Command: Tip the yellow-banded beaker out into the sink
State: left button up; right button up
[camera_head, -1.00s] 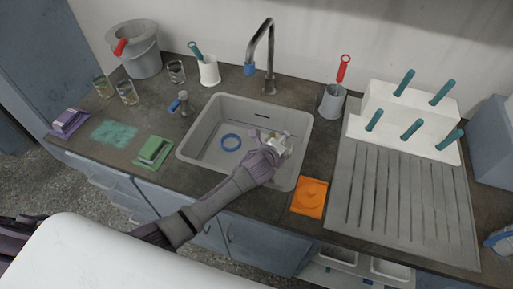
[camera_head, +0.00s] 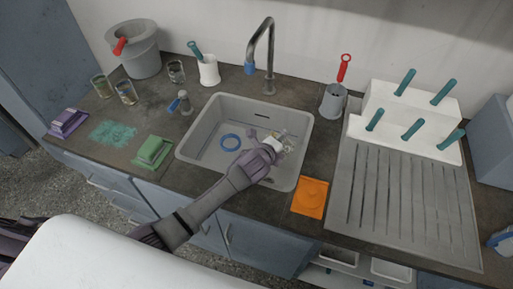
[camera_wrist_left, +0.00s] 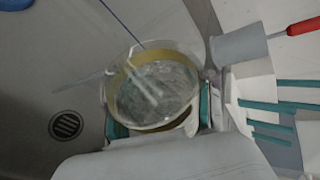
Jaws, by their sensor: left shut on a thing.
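The yellow-banded beaker (camera_wrist_left: 155,85) is clear glass. In the left wrist view it sits between the teal pads of my left gripper (camera_wrist_left: 160,118), which is shut on it. In the head view my left gripper (camera_head: 272,146) is over the right part of the sink (camera_head: 212,125). The beaker shows there as a small glassy shape (camera_head: 289,141) just beyond the fingers, partly hidden by them. It looks tilted over the basin, but its exact angle and whether anything is inside are unclear. My right gripper is not in view.
A blue ring (camera_head: 231,142) lies in the sink; the drain (camera_wrist_left: 66,126) shows in the wrist view. The tap (camera_head: 268,55) rises behind. An orange pad (camera_head: 310,197) and a grey holder (camera_head: 333,101) flank the right side. Several glasses stand at the left.

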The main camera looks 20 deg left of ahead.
pick_arm(q)
jog(key=shift+r+n+h+b, duration=0.3)
jog(key=shift+n+b, duration=0.1)
jog(key=shift+b, duration=0.05)
dwell(0.6)
jog(key=shift+a+r+n+h+p, duration=0.35)
jog(key=shift+a+n+h+p, duration=0.15)
jog(key=shift+a, duration=0.15)
dwell(0.6)
jog(key=shift+a+r+n+t+h, duration=0.15)
jog(key=shift+r+n+t+h, duration=0.2)
jog(key=shift+n+h, duration=0.25)
dwell(1.0)
